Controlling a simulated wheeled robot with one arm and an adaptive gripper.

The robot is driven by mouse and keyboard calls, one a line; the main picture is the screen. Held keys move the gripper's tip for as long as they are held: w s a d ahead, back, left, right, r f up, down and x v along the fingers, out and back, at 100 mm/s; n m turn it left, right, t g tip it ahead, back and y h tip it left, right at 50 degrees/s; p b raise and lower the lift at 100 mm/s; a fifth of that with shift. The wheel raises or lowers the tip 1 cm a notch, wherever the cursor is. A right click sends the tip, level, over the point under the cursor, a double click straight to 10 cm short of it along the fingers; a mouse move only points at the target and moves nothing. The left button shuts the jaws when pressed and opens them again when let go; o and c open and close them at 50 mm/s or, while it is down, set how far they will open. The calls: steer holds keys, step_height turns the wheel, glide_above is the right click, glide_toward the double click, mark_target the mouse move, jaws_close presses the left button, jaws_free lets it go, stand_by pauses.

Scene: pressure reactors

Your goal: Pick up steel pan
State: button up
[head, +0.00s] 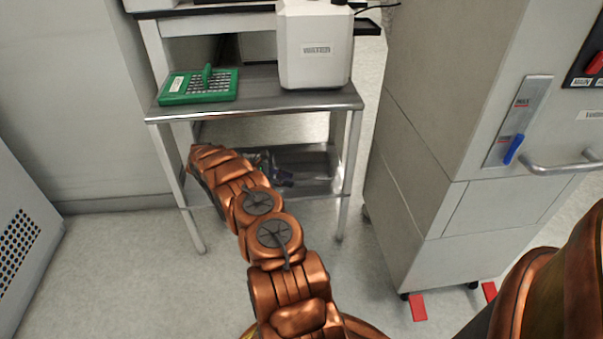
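A shiny grey metal surface with a raised rim, which may be the steel pan (312,165), shows on the lower level of a metal cart, under its top shelf. I cannot clearly tell it from the cart's own lower shelf. My copper-coloured arm reaches in from the bottom and bends toward the lower level. A small dark shape with bluish parts, apparently my gripper (270,168), shows just right of the arm's far end, over or at the metal surface. Its fingers are too small and partly hidden, so I cannot tell whether they are open or touching anything.
The cart's top shelf (260,101) overhangs the lower level and holds a green rack (200,86) and a white box-shaped device (315,45). A tall grey cabinet (425,150) stands close on the right. A perforated grey unit (22,245) stands at the left. Floor is clear left of the arm.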

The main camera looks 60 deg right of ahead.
steer(key=shift+x, duration=0.9)
jaws_close()
